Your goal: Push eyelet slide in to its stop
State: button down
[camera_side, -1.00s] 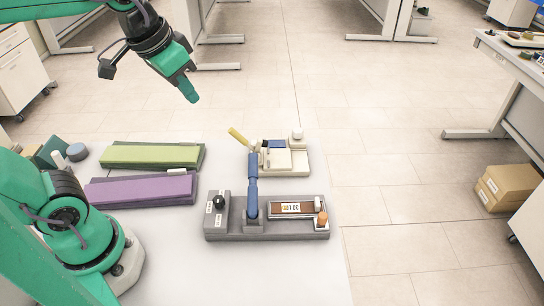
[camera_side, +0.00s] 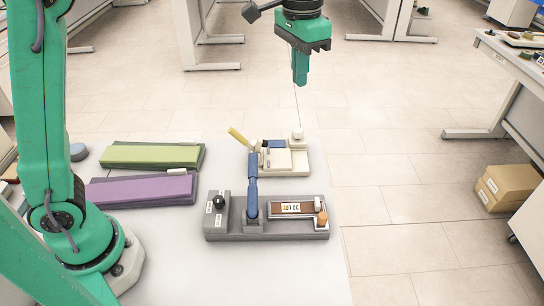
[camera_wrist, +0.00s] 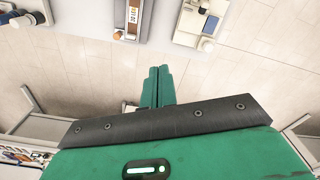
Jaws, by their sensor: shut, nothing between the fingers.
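The slide, a brown strip with a white label (camera_side: 292,208), sits in a channel on the right part of a grey fixture (camera_side: 228,236). An orange knob (camera_side: 322,218) stands at its right end. A blue lever (camera_side: 252,190) stands left of the strip. In the wrist view the strip (camera_wrist: 133,14) shows at the top edge, partly cut off. My gripper (camera_side: 300,80) is shut and empty, pointing down, high above and clear of the fixture. Its green fingers also show in the wrist view (camera_wrist: 158,72). I cannot tell how far in the slide sits.
A cream device (camera_side: 288,172) with a yellow handle (camera_side: 238,137) stands behind the fixture. Green (camera_side: 152,155) and purple (camera_side: 142,190) slabs lie to the left. The white table (camera_side: 240,275) is clear in front. Its right edge runs just beyond the fixture.

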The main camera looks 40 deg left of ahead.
jog(key=w+d+f+m+g+y, duration=0.1)
jog(key=w+d+f+g, duration=0.1)
jog(key=d+f, duration=0.6)
jog(key=w+d+f+m+g+y, duration=0.1)
jog(key=w+d+f+m, duration=0.1)
jog(key=d+f, duration=0.6)
jog(key=d, duration=0.3)
jog(key=shift+f+g+y, duration=0.25)
jog(key=shift+g+y, duration=0.05)
jog(key=shift+g, duration=0.1)
jog(key=shift+f, duration=0.15)
send_near(328, 222)
jog(key=shift+w+d+f, duration=0.7)
jog(key=shift+w+f, duration=0.25)
jog(key=shift+f, duration=1.35)
jog(key=shift+s+a+f, duration=0.1)
jog(key=shift+s+a, duration=0.5)
jog(key=shift+s, duration=0.2)
jog(key=shift+s+a+f, duration=0.1)
jog(key=shift+s+a, duration=0.45)
jog(key=shift+s, duration=0.25)
jog(key=shift+s+a, duration=0.1)
jog(key=shift+s, duration=0.05)
